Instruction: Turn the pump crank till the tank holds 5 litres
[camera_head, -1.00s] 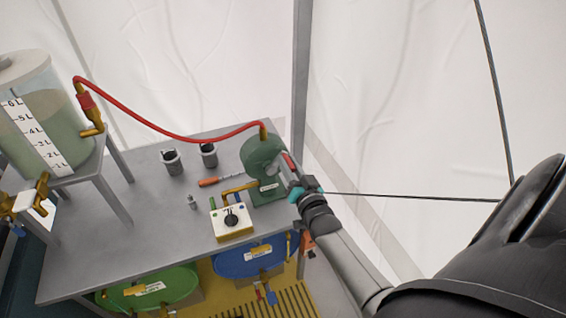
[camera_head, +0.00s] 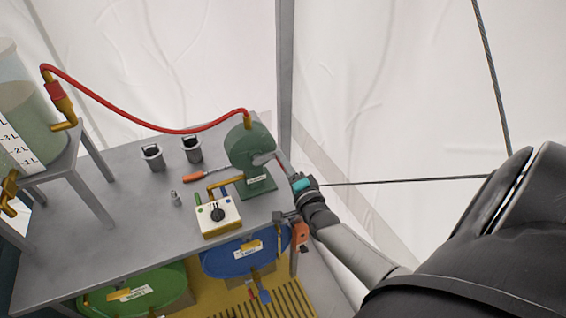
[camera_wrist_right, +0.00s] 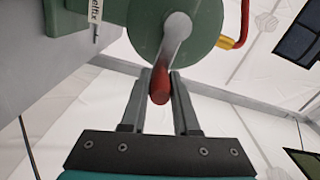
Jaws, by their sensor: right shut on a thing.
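The green pump (camera_head: 246,150) stands at the right end of the grey table, with a grey crank arm (camera_head: 264,158) on its side. My right gripper (camera_wrist_right: 158,88) is shut on the red crank handle (camera_wrist_right: 160,84), seen between the fingers in the right wrist view. The same gripper (camera_head: 290,172) is beside the pump in the head view, where the handle is mostly hidden. The clear tank (camera_head: 28,105) of greenish liquid is cut off by the left edge. Its scale (camera_head: 14,145) shows low litre marks only; the level against the upper marks cannot be read. My left gripper is not in view.
A red hose (camera_head: 150,122) joins pump and tank. Green (camera_head: 140,290) and blue (camera_head: 235,258) drums stand below.

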